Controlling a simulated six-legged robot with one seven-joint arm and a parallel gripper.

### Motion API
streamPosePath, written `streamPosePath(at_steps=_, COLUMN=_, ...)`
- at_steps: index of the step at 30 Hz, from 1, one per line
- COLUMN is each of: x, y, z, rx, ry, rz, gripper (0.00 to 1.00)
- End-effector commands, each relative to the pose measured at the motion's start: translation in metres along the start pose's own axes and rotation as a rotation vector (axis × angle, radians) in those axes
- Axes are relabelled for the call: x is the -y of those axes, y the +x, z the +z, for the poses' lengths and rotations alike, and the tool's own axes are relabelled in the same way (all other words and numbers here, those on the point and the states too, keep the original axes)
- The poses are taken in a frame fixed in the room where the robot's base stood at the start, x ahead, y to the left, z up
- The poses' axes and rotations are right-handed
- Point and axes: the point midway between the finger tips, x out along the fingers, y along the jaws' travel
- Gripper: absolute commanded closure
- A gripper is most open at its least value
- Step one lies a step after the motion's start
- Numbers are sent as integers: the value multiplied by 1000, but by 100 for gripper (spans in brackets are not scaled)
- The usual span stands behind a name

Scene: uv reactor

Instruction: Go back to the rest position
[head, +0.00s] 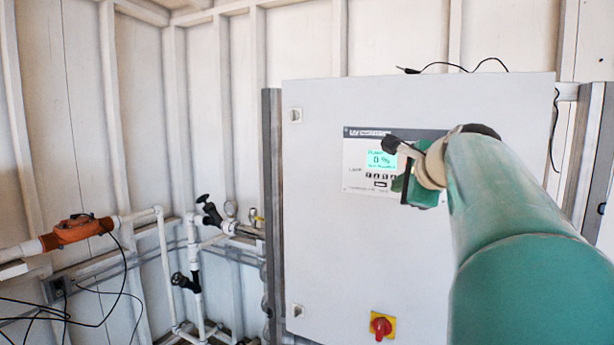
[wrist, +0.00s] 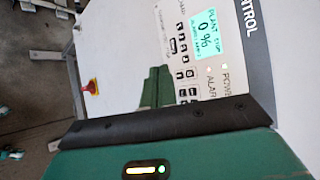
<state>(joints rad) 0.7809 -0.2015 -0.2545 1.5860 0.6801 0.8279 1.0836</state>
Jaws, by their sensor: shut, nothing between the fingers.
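My gripper (wrist: 158,73) shows in the wrist view as two green fingers side by side, closed together with nothing between them. In the head view my green arm reaches in from the right, and its end is in front of the control panel (head: 358,182) on the grey cabinet (head: 365,255). My arm hides part of that panel. The fingertips are hard to make out in the head view. In the wrist view the panel's screen (wrist: 207,33) reads 0 %, and the fingers overlap the picture of the panel near its buttons (wrist: 184,73). I cannot tell whether they touch it.
A red knob on a yellow plate (head: 381,326) sits low on the cabinet door. White pipes with black valve handles (head: 211,213) and an orange fitting (head: 77,231) stand to the left. Black cables hang at the lower left. A thin cable (head: 455,66) lies on the cabinet top.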

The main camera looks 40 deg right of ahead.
Motion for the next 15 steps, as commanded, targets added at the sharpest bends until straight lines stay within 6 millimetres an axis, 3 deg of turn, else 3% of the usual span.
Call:
streamPosePath(at_steps=12, x=0, y=0, z=0, rx=0, ry=-2, rz=1, gripper=100)
streamPosePath(at_steps=15, x=-9, y=3, z=10, rx=14, ry=-37, rz=19, gripper=100)
